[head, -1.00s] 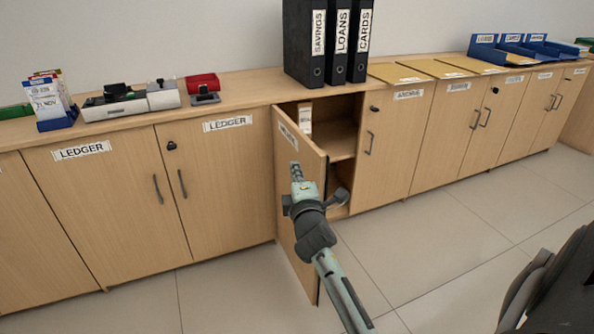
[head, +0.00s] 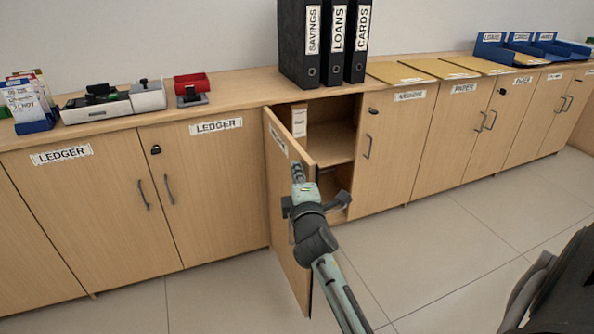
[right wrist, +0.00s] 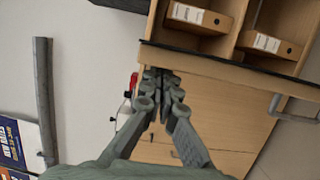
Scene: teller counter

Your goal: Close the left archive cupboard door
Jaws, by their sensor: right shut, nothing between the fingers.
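The left archive cupboard door (head: 281,205) stands open in the head view, swung out toward me from its left side. Its labelled outer face is turned to the left, and the cupboard interior (head: 334,138) shows to its right. My right gripper (head: 298,172) is shut and empty, overlapping the door's upper part near its free edge. I cannot tell whether it touches the door. In the right wrist view, the shut fingers (right wrist: 160,78) point toward the wooden cupboard front, below open shelves holding binders (right wrist: 200,16). My left gripper is out of view.
The closed right archive door (head: 394,145) stands right of the opening. Closed ledger cupboards (head: 215,190) stand left. Black binders (head: 322,45), yellow folders (head: 438,67) and blue trays (head: 505,50) sit on the countertop.

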